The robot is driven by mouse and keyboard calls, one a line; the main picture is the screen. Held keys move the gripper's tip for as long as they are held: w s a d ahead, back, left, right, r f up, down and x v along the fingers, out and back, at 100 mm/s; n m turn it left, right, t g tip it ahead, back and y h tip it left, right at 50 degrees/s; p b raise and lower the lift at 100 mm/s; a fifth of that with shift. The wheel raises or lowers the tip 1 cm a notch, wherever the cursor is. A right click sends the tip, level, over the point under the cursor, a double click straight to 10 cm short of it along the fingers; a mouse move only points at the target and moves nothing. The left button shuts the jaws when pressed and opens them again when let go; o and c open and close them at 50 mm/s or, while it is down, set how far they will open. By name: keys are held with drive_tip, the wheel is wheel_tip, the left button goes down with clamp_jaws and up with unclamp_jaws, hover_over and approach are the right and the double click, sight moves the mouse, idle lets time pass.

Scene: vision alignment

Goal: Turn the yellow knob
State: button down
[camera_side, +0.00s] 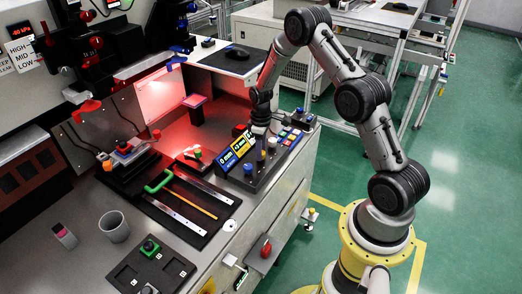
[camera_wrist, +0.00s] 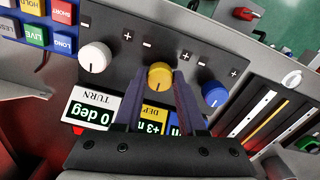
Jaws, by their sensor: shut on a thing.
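The yellow knob (camera_wrist: 159,76) sits on a dark control panel (camera_wrist: 195,60), between a white knob (camera_wrist: 94,57) on its left and a blue knob (camera_wrist: 214,94) on its right in the wrist view. My gripper (camera_wrist: 160,84) reaches over the panel, with one finger on each side of the yellow knob, and is shut on it. In the side view my gripper (camera_side: 260,128) is over the panel, and the yellow knob is small and partly hidden there. The blue knob (camera_side: 248,168) shows at the panel's near end.
Displays marked TURN (camera_wrist: 92,108) and DEP lie by the knobs. Coloured buttons (camera_wrist: 45,25) lie beyond the white knob. A black tray with a green handle (camera_side: 160,181) and metal strips lies left of the panel. A grey cup (camera_side: 114,226) stands at the front left.

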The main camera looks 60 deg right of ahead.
drive_tip(key=m, duration=0.3)
drive_tip(key=shift+m, duration=2.3)
drive_tip(key=shift+r, duration=0.1)
drive_tip(key=c, duration=0.5)
unclamp_jaws()
wheel_tip(320, 180, up, 14)
